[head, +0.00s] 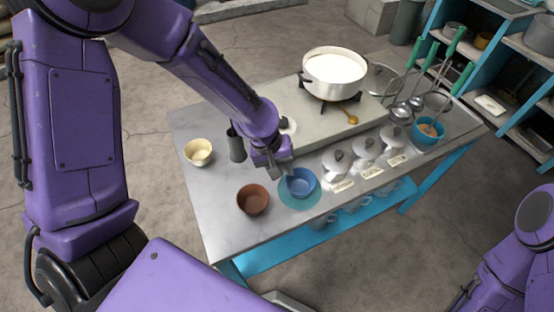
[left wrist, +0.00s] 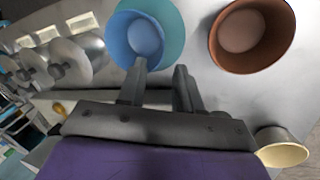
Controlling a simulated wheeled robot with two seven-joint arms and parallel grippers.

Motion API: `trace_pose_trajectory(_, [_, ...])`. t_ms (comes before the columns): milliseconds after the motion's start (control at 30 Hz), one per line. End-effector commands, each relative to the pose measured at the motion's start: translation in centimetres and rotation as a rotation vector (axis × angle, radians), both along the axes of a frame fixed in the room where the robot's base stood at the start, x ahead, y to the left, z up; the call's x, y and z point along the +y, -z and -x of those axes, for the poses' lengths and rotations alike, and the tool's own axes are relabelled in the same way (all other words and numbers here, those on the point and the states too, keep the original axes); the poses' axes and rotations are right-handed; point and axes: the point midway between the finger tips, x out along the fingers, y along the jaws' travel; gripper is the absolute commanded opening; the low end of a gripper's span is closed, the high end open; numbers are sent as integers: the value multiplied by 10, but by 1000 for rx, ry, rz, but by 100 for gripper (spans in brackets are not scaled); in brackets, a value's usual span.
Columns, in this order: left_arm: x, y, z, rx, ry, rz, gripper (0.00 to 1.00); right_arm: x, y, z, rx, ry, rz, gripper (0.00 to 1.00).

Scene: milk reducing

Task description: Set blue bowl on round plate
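The blue bowl (head: 301,183) is upright on the teal round plate (head: 299,203) near the table's front edge. In the left wrist view the blue bowl (left wrist: 145,37) lies over the round plate (left wrist: 176,22), whose rim shows beside it. My left gripper (head: 283,171) is at the bowl's back-left rim. In the left wrist view the left gripper (left wrist: 160,76) has its fingers apart with a gap between them. One finger overlaps the bowl's near rim; whether it touches is unclear. My right gripper is out of view; only part of the right arm shows.
A brown bowl (head: 253,199) stands just left of the plate, and a cream bowl (head: 198,152) farther back left. White lidded jars (head: 336,161) stand to the right. A white pot (head: 335,73) is on a stove behind. A blue container (head: 427,133) with utensils stands at far right.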

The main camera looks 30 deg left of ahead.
Motion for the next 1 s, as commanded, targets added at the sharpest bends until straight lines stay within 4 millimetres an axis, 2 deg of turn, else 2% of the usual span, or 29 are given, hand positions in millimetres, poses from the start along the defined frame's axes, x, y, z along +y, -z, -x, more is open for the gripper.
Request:
trace_pose_trajectory(100, [7, -28, 3, -5, -2, 1, 34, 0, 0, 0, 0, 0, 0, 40])
trace_pose_trajectory(300, [13, -52, 7, 0, -1, 1, 34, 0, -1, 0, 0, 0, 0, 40])
trace_pose_trajectory(1000, [14, -54, 7, 1, 0, 0, 34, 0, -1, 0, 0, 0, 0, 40])
